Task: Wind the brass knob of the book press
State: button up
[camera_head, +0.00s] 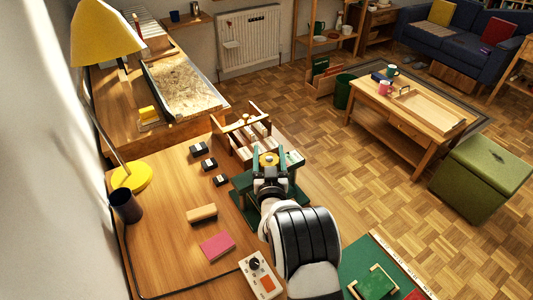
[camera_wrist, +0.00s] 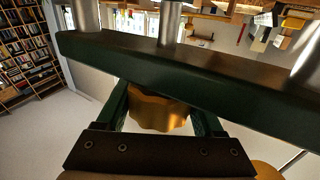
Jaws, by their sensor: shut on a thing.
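The green book press (camera_head: 243,190) stands on the wooden bench, partly hidden behind my arm. Its brass knob (camera_head: 268,159) shows at the top, just beyond my gripper (camera_head: 270,174). In the wrist view the scalloped brass knob (camera_wrist: 158,112) sits between the two dark fingers of my gripper (camera_wrist: 158,104), which is shut on it. The press's green crossbar (camera_wrist: 170,66) runs across the wrist view close beyond the knob, with steel columns behind it. The fingers' contact with the knob's sides is partly hidden.
A wooden rack (camera_head: 240,130) stands just behind the press. Several small black blocks, a wooden block (camera_head: 202,214), a pink block (camera_head: 217,246) and a control box (camera_head: 262,277) lie left and in front. A yellow lamp (camera_head: 130,177) and dark cup (camera_head: 125,206) stand left. A green mat (camera_head: 352,262) lies right.

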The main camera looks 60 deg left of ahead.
jog(key=shift+w+d+m+t+h, duration=0.1)
jog(key=shift+w+m+t+h, duration=0.05)
jog(key=shift+m+t+h, duration=0.65)
jog(key=shift+t, duration=0.3)
jog(key=o, duration=1.4)
jog(key=v, duration=1.5)
jog(key=shift+s+d, duration=0.2)
jog(key=shift+d, duration=0.1)
